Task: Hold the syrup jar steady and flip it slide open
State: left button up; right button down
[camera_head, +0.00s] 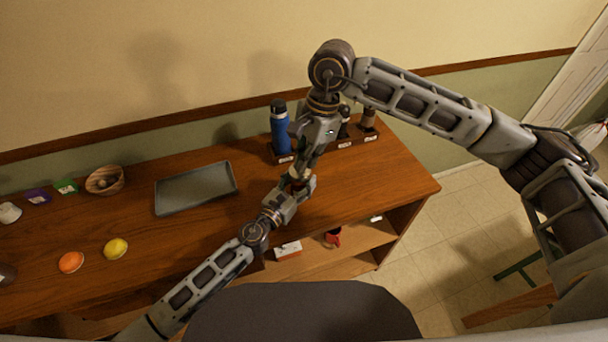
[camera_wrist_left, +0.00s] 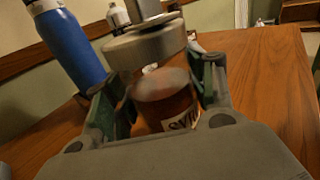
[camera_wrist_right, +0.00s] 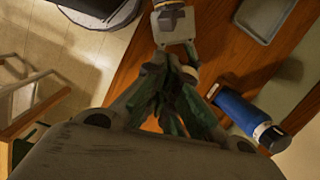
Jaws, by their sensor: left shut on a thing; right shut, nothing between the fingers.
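The syrup jar (camera_wrist_left: 168,100) is brown with a pale, partly hidden label and stands between the fingers of my left gripper (camera_head: 297,188), which is shut on it. A grey round lid-like piece (camera_wrist_left: 145,46) shows above the jar body in the left wrist view. A band of the jar's top shows below it. I cannot tell whether the lid is fully open. My right gripper (camera_head: 304,172) comes down from above, close to the jar. It is shut and empty, with its green fingers (camera_wrist_right: 168,95) together in the right wrist view. The grippers mostly hide the jar in the head view.
A blue bottle (camera_head: 280,128) and smaller bottles (camera_head: 368,118) stand in a labelled rack at the back. A grey tray (camera_head: 196,190) lies left of my grippers. A bowl (camera_head: 105,180), an orange (camera_head: 71,262) and a lemon (camera_head: 116,248) are further left. The right counter end is clear.

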jog(key=s+m+t, duration=0.1)
jog(key=m, duration=0.6)
jog(key=s+r+m+t+h, duration=0.1)
jog(key=m, duration=0.6)
jog(key=s+m+t, duration=0.1)
jog(key=s+m, duration=0.1)
jog(key=m, duration=0.5)
jog(key=shift+s+d+r+m+h, duration=0.1)
jog(key=shift+d+r+m+h, duration=0.1)
jog(key=shift+d+m+h, duration=0.2)
dwell(0.4)
jog(key=shift+f, duration=0.15)
jog(key=w+a+f, duration=0.1)
jog(key=w+f, duration=0.5)
jog(key=f, duration=0.3)
jog(key=shift+w+a+f, duration=0.15)
jog(key=shift+a+f, duration=0.05)
dwell(0.7)
jog(key=shift+w, duration=0.15)
